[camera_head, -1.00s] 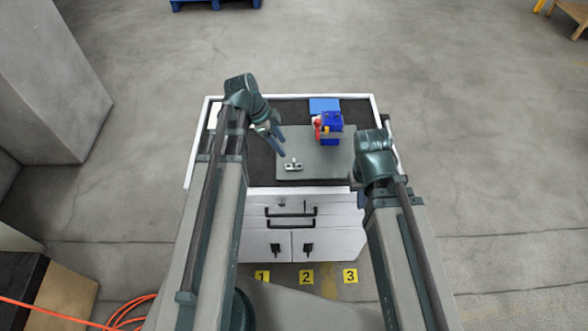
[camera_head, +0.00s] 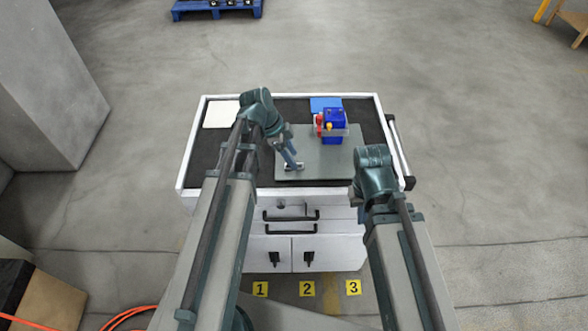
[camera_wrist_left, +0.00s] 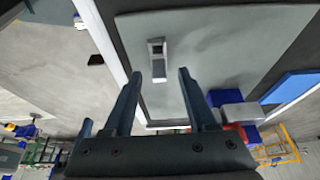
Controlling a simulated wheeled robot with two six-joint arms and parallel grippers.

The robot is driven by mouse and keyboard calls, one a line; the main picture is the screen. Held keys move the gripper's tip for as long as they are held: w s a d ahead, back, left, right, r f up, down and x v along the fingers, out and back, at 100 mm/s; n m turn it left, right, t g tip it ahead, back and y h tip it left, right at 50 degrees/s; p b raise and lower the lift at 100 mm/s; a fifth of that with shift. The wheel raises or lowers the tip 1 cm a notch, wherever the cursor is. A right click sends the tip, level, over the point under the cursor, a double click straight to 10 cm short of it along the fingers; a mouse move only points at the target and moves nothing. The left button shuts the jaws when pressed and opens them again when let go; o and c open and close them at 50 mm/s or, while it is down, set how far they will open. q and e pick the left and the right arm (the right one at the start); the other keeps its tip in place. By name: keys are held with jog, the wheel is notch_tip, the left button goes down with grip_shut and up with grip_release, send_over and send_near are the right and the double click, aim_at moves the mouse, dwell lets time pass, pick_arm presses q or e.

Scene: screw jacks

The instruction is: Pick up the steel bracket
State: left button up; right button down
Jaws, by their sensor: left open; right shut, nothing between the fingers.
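The steel bracket (camera_head: 296,166) is a small grey metal piece lying on the grey-green plate (camera_head: 325,158), near the plate's front left corner. My left gripper (camera_head: 292,163) is open and points down right at the bracket, hiding part of it in the head view. In the left wrist view the bracket (camera_wrist_left: 157,58) lies between and ahead of the two spread fingers (camera_wrist_left: 159,74), with its near end about level with the fingertips. Neither finger clearly touches it. My right arm is over the front right of the cart; its fingers are hidden.
A blue device (camera_head: 333,124) with red and yellow parts stands at the back of the plate. A blue pad (camera_head: 325,103) lies behind it and a white pad (camera_head: 222,114) at the back left. The white cart rim (camera_head: 181,170) surrounds the dark top.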

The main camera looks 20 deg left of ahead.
pick_arm(q)
jog(key=shift+b+x, duration=0.5)
jog(key=shift+x, duration=0.6)
pick_arm(e)
jog(key=shift+f, duration=0.9)
pick_arm(q)
grip_shut()
jog(key=shift+r, duration=0.1)
